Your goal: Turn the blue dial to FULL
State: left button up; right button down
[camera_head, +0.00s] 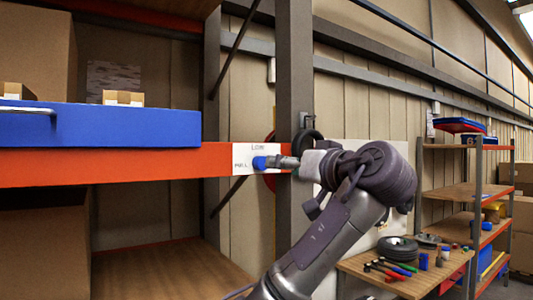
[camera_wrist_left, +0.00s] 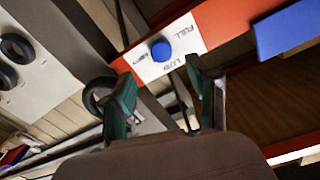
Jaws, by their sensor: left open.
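The blue dial (camera_head: 259,163) sits on a white label plate (camera_head: 241,153) on the orange shelf beam. LOW shows above the dial and FULL to its left. In the left wrist view the dial (camera_wrist_left: 161,50) shows as a round blue knob, with FULL and LOW readable on the plate (camera_wrist_left: 190,35) and a third word too small to read surely. My left gripper (camera_head: 284,162) is just right of the dial in the head view. In the wrist view its two fingers (camera_wrist_left: 163,92) are spread, empty, with the dial beyond the tips. My right gripper is not in view.
A blue tray (camera_head: 125,125) stands on the shelf left of the dial. A grey upright post (camera_head: 294,80) stands behind my gripper. A workbench (camera_head: 365,268) with a tyre and tools is at lower right, beside another shelf rack (camera_head: 477,190).

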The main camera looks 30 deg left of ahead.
aim_at(264, 164)
pick_arm(q)
jog(key=p+x, duration=0.1)
jog(key=x, duration=0.1)
jog(key=p+x, duration=0.1)
jog(key=x, duration=0.1)
jog(key=p+x, duration=0.1)
jog(key=x, duration=0.1)
jog(key=shift+a+r, duration=0.25)
jog(key=shift+a, duration=0.05)
jog(key=shift+w+a+f, duration=0.2)
jog(key=shift+w+a, duration=0.15)
jog(key=shift+a, duration=0.35)
jog(key=shift+s, duration=0.1)
jog(key=shift+c, duration=0.2)
